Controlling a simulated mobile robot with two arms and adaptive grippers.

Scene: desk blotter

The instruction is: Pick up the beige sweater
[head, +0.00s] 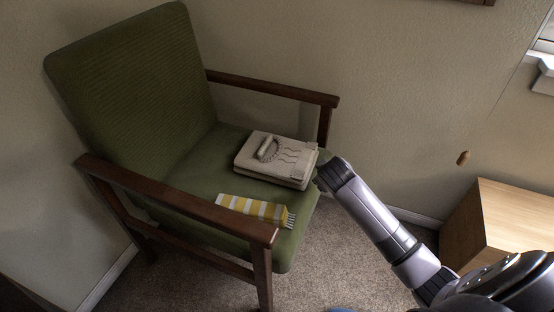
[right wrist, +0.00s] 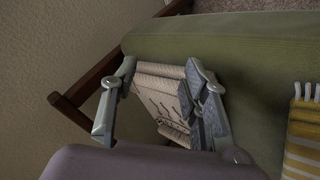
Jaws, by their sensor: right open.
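The beige sweater (head: 275,160) lies folded on the green seat of the armchair, near its right front part. In the right wrist view the sweater (right wrist: 160,98) shows between the two fingers of my right gripper (right wrist: 160,72). That gripper is open, with one finger on either side of the sweater in this view. I cannot tell whether the fingers touch it. In the head view my right gripper (head: 324,178) is at the sweater's right edge, its fingers largely hidden by the arm. My left gripper is not in view.
A yellow and white striped scarf (head: 252,207) with a fringe lies on the seat in front of the sweater. Wooden armrests (head: 272,88) flank the green armchair (head: 140,80). A light wooden cabinet (head: 500,222) stands at the right. The wall is close behind the chair.

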